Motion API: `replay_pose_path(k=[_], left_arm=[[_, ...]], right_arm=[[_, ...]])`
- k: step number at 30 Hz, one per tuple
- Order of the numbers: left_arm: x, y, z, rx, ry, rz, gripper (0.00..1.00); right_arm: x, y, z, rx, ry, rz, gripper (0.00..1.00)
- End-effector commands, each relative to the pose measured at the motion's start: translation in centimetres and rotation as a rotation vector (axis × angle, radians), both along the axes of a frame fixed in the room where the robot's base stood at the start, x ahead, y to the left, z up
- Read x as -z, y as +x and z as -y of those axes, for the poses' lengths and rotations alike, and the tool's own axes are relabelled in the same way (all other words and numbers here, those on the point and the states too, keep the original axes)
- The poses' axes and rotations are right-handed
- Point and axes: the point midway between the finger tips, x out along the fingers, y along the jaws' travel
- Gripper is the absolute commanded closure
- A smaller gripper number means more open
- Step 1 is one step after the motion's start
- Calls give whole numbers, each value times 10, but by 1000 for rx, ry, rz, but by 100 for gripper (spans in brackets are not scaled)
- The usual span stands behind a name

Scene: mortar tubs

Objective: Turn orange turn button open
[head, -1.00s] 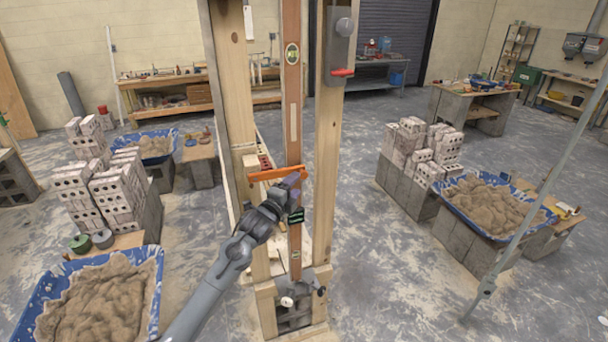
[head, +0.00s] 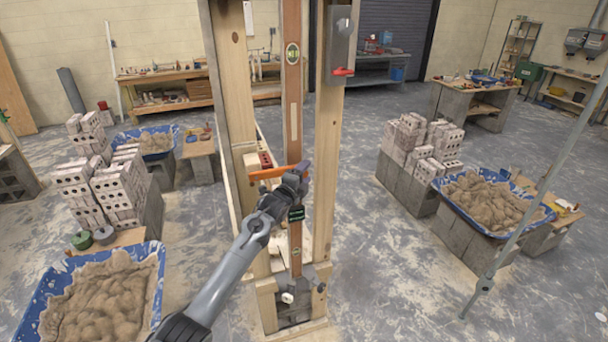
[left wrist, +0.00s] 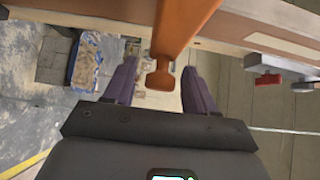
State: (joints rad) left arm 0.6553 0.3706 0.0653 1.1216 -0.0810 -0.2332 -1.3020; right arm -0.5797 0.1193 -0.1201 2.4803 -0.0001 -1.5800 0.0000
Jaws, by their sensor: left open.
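The orange turn button (head: 268,173) is a bar lying nearly level across the upright wooden spirit level (head: 292,110) in the timber frame (head: 240,100). My left gripper (head: 304,170) is open at the button's right end, in front of the level. In the left wrist view the orange button (left wrist: 180,30) comes down from the top, and its widened end lies between the two spread fingers (left wrist: 160,85). A gap shows on each side of it, so the fingers do not appear to grip it. My right gripper is not in view.
A grey box with a red lever (head: 341,45) is fixed to the right post (head: 326,150). Blue mortar tubs (head: 40,290) and brick stacks (head: 110,190) stand on both sides. A slanted grey pole (head: 530,205) is at the right. Open floor lies right of the frame.

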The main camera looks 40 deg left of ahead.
Motion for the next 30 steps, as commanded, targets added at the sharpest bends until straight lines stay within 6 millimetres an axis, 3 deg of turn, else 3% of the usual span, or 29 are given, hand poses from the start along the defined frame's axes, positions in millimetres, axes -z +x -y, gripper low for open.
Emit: replay_pose_path(k=[2, 13, 23, 30], left_arm=[[0, 0, 0, 0, 0, 0, 46], [0, 0, 0, 0, 0, 0, 100], [-1, 0, 0, -1, -5, 9, 100], [-11, -1, -1, -1, -51, 80, 100]], right_arm=[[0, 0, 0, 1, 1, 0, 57], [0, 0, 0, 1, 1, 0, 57], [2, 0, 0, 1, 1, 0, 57], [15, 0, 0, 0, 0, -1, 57]])
